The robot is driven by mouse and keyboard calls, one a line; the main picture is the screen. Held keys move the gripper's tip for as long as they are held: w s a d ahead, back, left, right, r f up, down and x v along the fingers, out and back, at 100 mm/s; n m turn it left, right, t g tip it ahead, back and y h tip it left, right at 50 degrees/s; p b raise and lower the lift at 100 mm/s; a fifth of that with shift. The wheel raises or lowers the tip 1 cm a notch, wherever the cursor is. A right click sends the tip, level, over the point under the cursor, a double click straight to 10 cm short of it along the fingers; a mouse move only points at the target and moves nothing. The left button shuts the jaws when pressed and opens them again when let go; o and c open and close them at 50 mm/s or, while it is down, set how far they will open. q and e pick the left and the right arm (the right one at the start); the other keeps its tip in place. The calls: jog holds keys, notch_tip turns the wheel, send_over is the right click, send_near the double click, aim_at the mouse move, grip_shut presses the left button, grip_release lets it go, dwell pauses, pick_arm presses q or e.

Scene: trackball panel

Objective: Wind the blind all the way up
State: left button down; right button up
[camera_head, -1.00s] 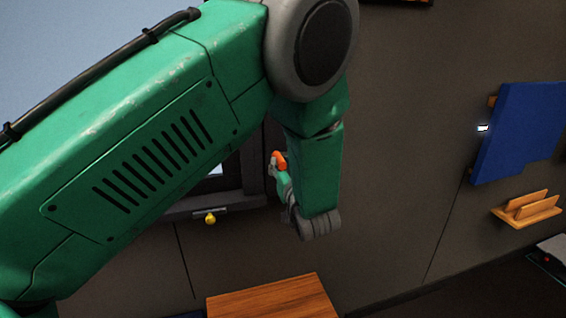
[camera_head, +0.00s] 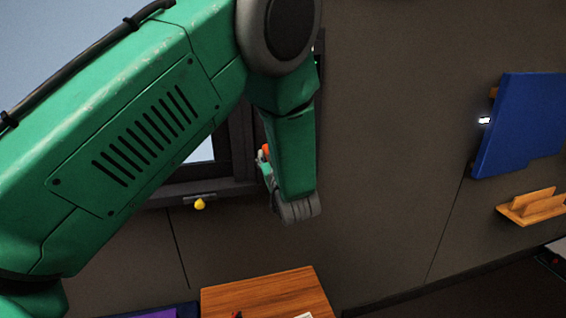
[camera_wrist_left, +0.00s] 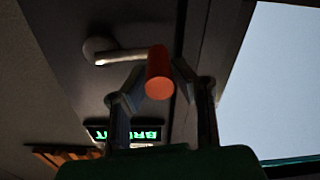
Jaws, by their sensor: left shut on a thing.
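The orange-red crank knob (camera_wrist_left: 157,78) is between the fingertips of my left gripper (camera_wrist_left: 153,80) in the left wrist view. The fingers are shut on it. A pale metal crank arm (camera_wrist_left: 122,57) runs from the knob to a round hub on a dark wall plate. In the head view the knob (camera_head: 266,151) shows as a small orange patch beside my left gripper (camera_head: 266,168), mostly hidden by my forearm. A window (camera_head: 202,150) is partly visible behind my arm. I cannot make out the blind. My right gripper is in neither view.
A yellow knob (camera_head: 200,204) sits under the window sill. A wooden tabletop (camera_head: 262,293) lies below. A blue board (camera_head: 520,125) and a wooden rack (camera_head: 532,206) are on the right wall. Green lit letters (camera_wrist_left: 125,134) show near the crank.

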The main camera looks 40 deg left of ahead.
pick_arm(q)
jog(key=shift+w+d+f+n+h+b, duration=0.3)
jog(key=shift+d+f+b, duration=0.1)
jog(key=shift+f, duration=0.2)
jog(key=shift+s+a+f+n+b, duration=0.2)
jog(key=shift+a+f+n+b, duration=0.35)
jog(key=shift+n+b, duration=0.25)
jog(key=shift+w+d+f+n+b, duration=0.3)
jog(key=shift+d+f+n+b, duration=0.1)
jog(key=shift+n+b, duration=0.55)
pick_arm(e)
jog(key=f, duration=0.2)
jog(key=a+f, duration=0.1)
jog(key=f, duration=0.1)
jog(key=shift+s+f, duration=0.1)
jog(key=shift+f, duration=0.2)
pick_arm(q)
jog(key=shift+r, duration=0.1)
jog(key=c, duration=1.4)
grip_release()
jog(key=shift+o, duration=0.2)
